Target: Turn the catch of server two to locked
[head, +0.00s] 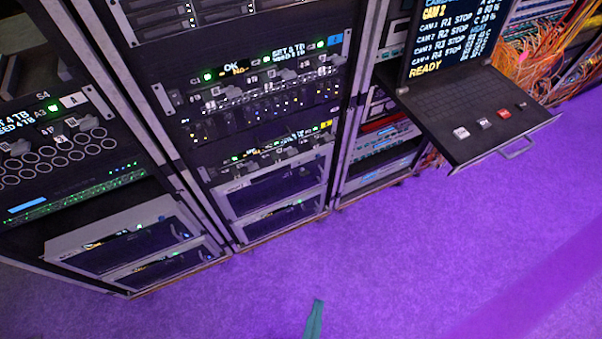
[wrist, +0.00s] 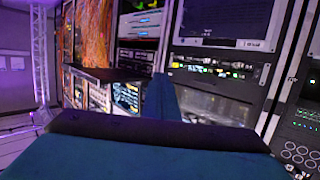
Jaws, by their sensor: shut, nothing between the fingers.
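In the head view the middle rack holds a server panel (head: 262,82) with small lit displays, green lights, a row of drive slots and a blue tag at its right end. Small grey catches (head: 323,66) sit on it; which way they are turned is too small to tell. A yellow-tagged panel (head: 272,158) is lower in the same rack. I cannot read for sure which is server two. My gripper (head: 314,318) shows as a teal tip low in the head view, over the floor and apart from the racks. In the wrist view its shut teal fingers (wrist: 160,98) fill the lower middle, empty.
A pulled-out console (head: 480,115) with a screen, keyboard and buttons juts from the right rack. A left rack (head: 70,150) carries more panels. Orange cables (head: 555,60) hang at the upper right. The purple floor (head: 420,260) in front is clear.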

